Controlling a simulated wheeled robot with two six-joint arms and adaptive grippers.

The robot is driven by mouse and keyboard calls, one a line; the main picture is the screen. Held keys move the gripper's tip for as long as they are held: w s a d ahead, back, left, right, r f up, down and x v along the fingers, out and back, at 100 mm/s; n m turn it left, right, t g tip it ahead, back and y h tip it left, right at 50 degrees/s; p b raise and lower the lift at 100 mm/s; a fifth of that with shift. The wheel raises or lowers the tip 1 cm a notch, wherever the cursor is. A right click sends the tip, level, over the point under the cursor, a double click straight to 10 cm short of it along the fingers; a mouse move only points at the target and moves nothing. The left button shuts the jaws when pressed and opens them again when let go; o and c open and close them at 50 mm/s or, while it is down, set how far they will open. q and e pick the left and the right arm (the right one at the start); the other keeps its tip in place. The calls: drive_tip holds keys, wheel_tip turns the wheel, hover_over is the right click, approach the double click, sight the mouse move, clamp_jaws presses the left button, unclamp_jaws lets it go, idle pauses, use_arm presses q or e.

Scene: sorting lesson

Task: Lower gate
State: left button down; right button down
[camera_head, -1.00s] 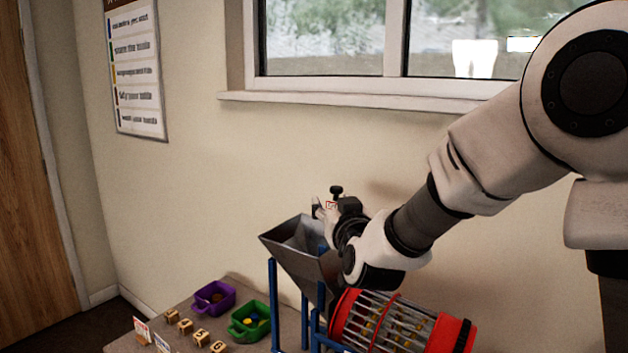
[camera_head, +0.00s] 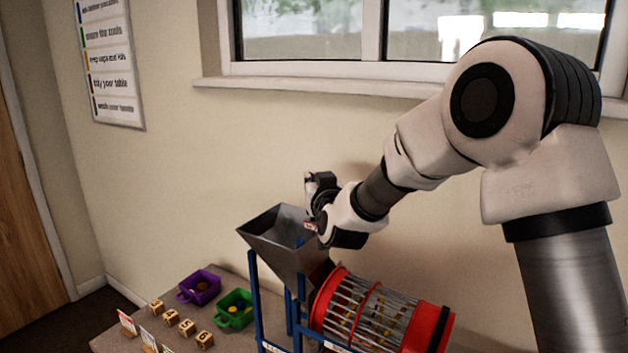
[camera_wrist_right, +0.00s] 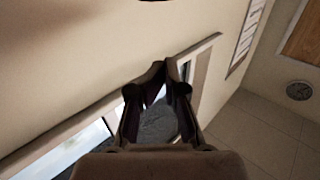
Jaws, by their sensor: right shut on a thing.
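The grey metal hopper (camera_head: 262,239) stands on a blue frame (camera_head: 256,300) beside a barred drum with red ends (camera_head: 327,295). I cannot clearly pick out a gate. My right gripper (camera_head: 312,183) is above the hopper's right rim, its fingers partly hidden by its own wrist. In the right wrist view my right gripper (camera_wrist_right: 163,72) is shut on a rounded grey thing (camera_wrist_right: 157,123), which I cannot identify. A small red and white tag (camera_head: 310,226) shows just below the gripper. My left gripper is not in view.
A purple bin (camera_head: 208,293) and a green bin (camera_head: 235,319) stand on the table left of the hopper, with several wooden blocks (camera_head: 187,328) and small cards (camera_head: 127,323) near its left edge. The wall and window sill (camera_head: 300,90) are behind my arm.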

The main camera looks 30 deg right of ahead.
drive_tip(key=shift+s+a+r, duration=0.1)
drive_tip(key=shift+s+r, duration=0.1)
drive_tip(key=shift+s, duration=0.1)
drive_tip(key=shift+w+a+f, duration=0.1)
drive_tip(key=shift+w+f, duration=0.15)
drive_tip(key=shift+w, duration=0.1)
drive_tip(key=c, duration=1.5)
unclamp_jaws()
drive_tip(key=shift+w+f, duration=0.1)
drive_tip(key=shift+w, duration=0.15)
drive_tip(key=o, duration=0.6)
drive_tip(key=shift+c, duration=0.2)
drive_tip(key=shift+o, duration=0.3)
drive_tip(key=shift+s+d, duration=0.15)
drive_tip(key=shift+d, duration=0.05)
drive_tip(key=shift+s+a+r, duration=0.1)
drive_tip(key=shift+s+r, duration=0.1)
drive_tip(key=shift+s+a+f, duration=0.1)
drive_tip(key=shift+s+f, duration=0.05)
drive_tip(key=shift+s, duration=0.05)
drive_tip(key=v, duration=1.1)
drive_tip(key=shift+s, duration=0.25)
